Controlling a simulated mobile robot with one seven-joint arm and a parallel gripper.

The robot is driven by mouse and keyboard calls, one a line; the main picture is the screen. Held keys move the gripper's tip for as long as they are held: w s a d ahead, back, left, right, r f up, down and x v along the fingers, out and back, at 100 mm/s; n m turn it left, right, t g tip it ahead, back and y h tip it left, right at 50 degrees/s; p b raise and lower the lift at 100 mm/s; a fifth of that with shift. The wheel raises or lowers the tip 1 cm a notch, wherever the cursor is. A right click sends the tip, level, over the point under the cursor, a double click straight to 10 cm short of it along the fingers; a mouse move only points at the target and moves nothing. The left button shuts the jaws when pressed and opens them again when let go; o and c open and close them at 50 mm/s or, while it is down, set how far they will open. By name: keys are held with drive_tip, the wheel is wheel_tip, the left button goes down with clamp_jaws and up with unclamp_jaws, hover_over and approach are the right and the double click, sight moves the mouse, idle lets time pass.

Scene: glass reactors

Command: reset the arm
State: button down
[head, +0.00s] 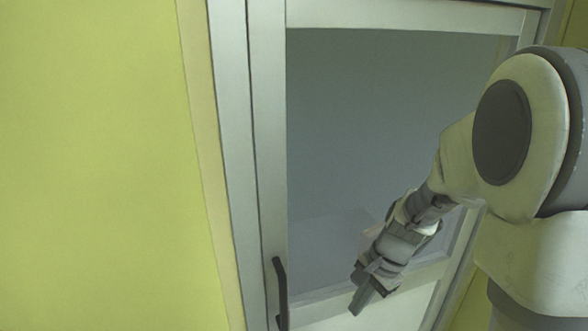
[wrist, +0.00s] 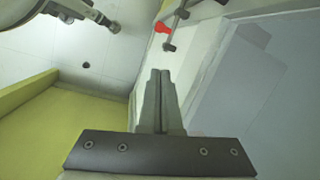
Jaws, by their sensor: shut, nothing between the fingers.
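My arm reaches in from the right of the head view, in front of a glazed door. My gripper (head: 361,303) points down and to the left, in front of the door's lower part. In the wrist view its two fingers (wrist: 160,75) lie together, shut and empty. The fingers point toward a pale wall or frame edge, and I see nothing touching them.
The grey-framed door (head: 267,150) has a large glass pane (head: 390,120) and a dark handle (head: 281,290) at its lower left. A yellow-green wall (head: 95,160) stands left. The wrist view shows a small red part (wrist: 162,27) beside a dark rod beyond the fingertips.

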drive_tip(key=s+r+n+t+h+p, duration=0.1)
drive_tip(key=s+r+n, duration=0.4)
drive_tip(key=r, duration=0.6)
drive_tip(key=s+r+n+t+h+p, duration=0.2)
drive_tip(key=s+r+n, duration=0.4)
drive_tip(key=s+r, duration=0.3)
drive_tip(key=shift+d+r+t+p, duration=0.3)
drive_tip(key=shift+r+t+p, duration=0.25)
drive_tip(key=shift+r+t, duration=0.6)
